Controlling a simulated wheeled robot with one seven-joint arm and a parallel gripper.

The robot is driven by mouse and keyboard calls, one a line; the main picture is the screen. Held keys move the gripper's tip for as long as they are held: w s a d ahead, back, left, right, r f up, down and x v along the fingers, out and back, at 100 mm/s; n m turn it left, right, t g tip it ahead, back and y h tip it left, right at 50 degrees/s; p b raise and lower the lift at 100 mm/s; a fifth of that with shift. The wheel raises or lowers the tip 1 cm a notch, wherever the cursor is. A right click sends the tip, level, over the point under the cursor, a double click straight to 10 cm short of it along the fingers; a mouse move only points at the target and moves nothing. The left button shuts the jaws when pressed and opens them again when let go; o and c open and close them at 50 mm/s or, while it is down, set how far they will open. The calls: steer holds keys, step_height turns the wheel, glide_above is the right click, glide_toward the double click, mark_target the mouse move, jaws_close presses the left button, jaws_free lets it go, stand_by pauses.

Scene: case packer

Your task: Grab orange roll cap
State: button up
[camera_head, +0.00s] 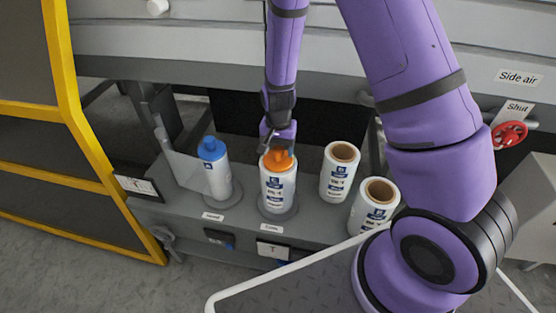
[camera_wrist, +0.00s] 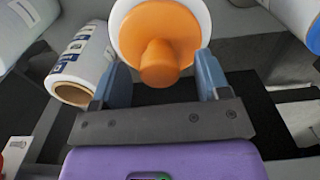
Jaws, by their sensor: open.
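The orange cap (camera_head: 279,160) tops a white roll (camera_head: 278,190) that stands upright on a grey shelf. In the wrist view the orange cap (camera_wrist: 160,45) fills the upper middle, with its round knob facing the camera. My gripper (camera_head: 279,147) is right above and at the cap in the head view. Its two blue-grey fingers (camera_wrist: 160,80) are open, one on each side of the knob. I cannot tell whether either finger touches the cap. The fingertips are partly hidden in the head view.
Two open-ended white rolls (camera_head: 339,175) (camera_head: 374,205) stand to the right. The grey shelf (camera_head: 245,228) carries labels on its front. A yellow frame (camera_head: 66,75) is at the left; a red valve wheel (camera_head: 509,135) is at the right.

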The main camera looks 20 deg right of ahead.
steer(key=shift+f, duration=0.45)
steer(key=c, duration=1.1)
steer(key=shift+r, duration=0.15)
